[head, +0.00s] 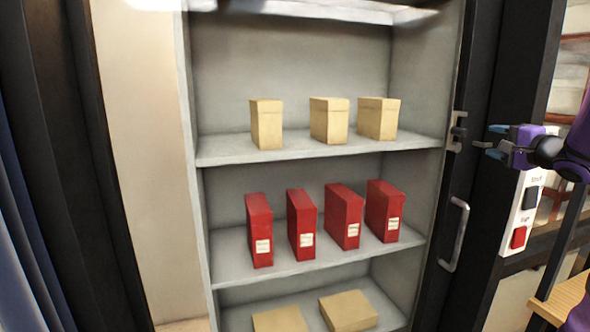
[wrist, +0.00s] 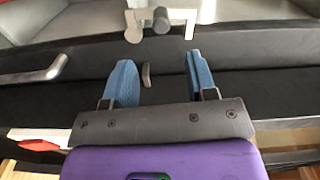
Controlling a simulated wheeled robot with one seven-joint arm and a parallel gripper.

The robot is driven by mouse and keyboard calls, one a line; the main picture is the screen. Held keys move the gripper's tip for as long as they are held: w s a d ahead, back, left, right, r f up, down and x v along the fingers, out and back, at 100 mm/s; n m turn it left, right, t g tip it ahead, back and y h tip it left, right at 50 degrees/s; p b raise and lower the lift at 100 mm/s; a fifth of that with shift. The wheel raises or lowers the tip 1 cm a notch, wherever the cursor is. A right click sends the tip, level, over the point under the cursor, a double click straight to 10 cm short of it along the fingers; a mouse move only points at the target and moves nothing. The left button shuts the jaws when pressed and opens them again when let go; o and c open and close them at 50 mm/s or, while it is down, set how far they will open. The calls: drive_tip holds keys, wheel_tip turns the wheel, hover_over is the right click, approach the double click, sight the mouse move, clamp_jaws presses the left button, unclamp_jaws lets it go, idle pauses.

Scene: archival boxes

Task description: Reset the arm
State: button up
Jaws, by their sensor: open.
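My gripper (head: 492,139) is at the right of the head view, in front of the dark cabinet frame and close to the latch (head: 456,131). Its blue fingers are apart with nothing between them, as the wrist view (wrist: 158,85) also shows. The latch hardware (wrist: 161,20) shows just beyond the fingertips in the wrist view. I cannot tell whether the fingers touch it. My purple forearm shows at the right edge of the head view.
An open cabinet holds tan boxes (head: 329,121), red boxes (head: 344,217) and flat tan boxes (head: 348,311) on its shelves. A metal handle (head: 460,235) is below the latch. A switch panel with a red button (head: 519,237) is below my gripper. A wooden surface (head: 563,302) is lower right.

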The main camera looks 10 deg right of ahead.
drive_tip(key=s+a+n+g+y, duration=0.3)
drive_tip(key=s+a+n+g, duration=0.15)
drive_tip(key=a, duration=0.95)
drive_tip(key=s+a+n+g+y, duration=0.3)
drive_tip(key=a+n+g, duration=0.15)
drive_tip(key=a, duration=0.85)
drive_tip(key=s+a+f+n+g+h, duration=0.1)
drive_tip(key=s+a+f+n+h, duration=0.1)
drive_tip(key=s, duration=0.6)
drive_tip(key=s+a+f+n+g+h, duration=0.2)
drive_tip(key=s+a+n+h, duration=0.3)
drive_tip(key=s, duration=0.3)
drive_tip(key=shift+s+f+g+h, duration=0.3)
drive_tip(key=shift+s+f, duration=0.1)
drive_tip(key=shift+f, duration=0.4)
drive_tip(key=shift+w, duration=0.1)
drive_tip(key=shift+c, duration=0.4)
